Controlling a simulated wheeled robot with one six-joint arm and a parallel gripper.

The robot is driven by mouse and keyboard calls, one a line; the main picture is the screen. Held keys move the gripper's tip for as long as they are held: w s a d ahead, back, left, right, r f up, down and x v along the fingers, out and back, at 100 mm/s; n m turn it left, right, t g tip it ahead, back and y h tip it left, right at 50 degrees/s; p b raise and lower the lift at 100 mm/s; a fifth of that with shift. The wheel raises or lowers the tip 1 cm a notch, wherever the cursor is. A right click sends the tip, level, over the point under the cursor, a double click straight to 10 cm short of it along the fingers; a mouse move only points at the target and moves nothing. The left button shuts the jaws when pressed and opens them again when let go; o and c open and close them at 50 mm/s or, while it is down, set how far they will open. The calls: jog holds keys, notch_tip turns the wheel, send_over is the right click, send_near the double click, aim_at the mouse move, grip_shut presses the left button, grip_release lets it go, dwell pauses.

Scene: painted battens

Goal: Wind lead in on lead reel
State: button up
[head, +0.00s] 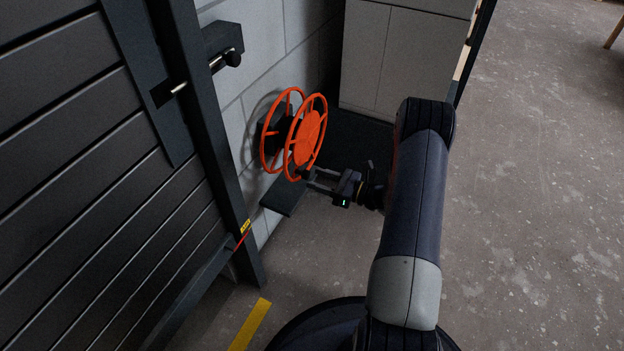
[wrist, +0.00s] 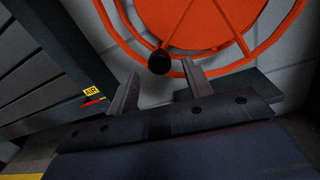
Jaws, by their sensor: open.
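The orange lead reel (head: 308,138) is mounted on the block wall, with two spoked rims. It fills the top of the wrist view (wrist: 190,20). A round dark knob (wrist: 159,62) sits at the reel's lower rim. My gripper (head: 311,180) is open at the lower edge of the reel. In the wrist view its fingertips (wrist: 160,76) stand on either side of the knob, with gaps showing. I cannot tell how deep the knob sits between them. No lead can be clearly made out on the reel.
A dark slatted door (head: 80,170) with a bolt (head: 226,60) stands at left. A yellow AIR label (wrist: 93,91) is near a red piece low on its frame. A dark ledge (head: 284,196) lies below the reel. A pale cabinet (head: 400,60) stands behind.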

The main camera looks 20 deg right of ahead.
jog(key=shift+x, duration=1.4)
jog(key=shift+c, duration=0.2)
grip_shut()
